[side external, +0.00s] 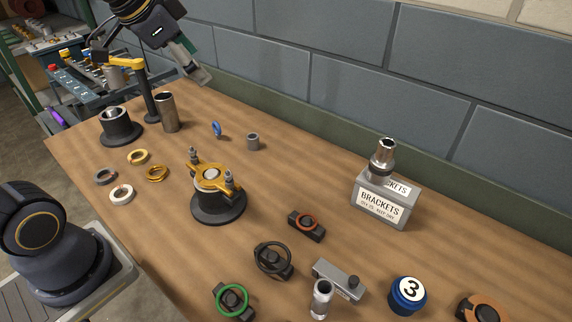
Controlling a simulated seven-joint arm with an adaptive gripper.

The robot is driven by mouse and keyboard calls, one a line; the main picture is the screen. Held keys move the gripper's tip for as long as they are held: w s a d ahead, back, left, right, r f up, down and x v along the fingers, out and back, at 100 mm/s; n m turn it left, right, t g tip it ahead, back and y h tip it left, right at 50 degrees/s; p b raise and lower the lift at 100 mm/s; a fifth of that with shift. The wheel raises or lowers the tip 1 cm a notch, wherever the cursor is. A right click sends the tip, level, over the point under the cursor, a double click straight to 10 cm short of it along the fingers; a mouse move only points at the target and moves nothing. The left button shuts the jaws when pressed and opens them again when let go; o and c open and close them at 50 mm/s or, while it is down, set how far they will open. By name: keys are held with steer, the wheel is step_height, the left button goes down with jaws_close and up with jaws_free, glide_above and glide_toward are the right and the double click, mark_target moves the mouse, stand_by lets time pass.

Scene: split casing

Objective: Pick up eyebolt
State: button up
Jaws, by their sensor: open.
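A small blue ring-shaped piece (216,129) stands upright on the wooden table near the wall and looks like the eyebolt. It is small in the picture, so its shank cannot be made out. My gripper (197,75) is at the upper left, raised above the table near the wall. It is open, and nothing shows between its fingers. It is apart from the blue piece, above it and to its left.
A grey bushing (253,142) and a metal tube (167,113) stand near the blue piece. A black-and-gold casing (217,207) stands mid-table. A brackets box (384,203) is at right. Several rings lie at left. The wall (290,50) bounds the back.

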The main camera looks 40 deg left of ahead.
steer(key=w+a+f, duration=0.3)
steer(key=w+a, duration=0.3)
steer(key=w, duration=0.3)
steer(key=n+g+h, duration=0.1)
steer(key=n+g, duration=0.1)
steer(key=n, duration=0.1)
glide_above(214, 123)
steer(key=s+a, duration=0.1)
steer(key=s, duration=0.4)
step_height(214, 123, down, 14)
steer(key=x, duration=1.1)
steer(key=s+x, duration=0.1)
steer(key=x, duration=0.4)
steer(key=shift+d+f, duration=0.15)
steer(key=shift+f, duration=0.25)
steer(key=c, duration=1.4)
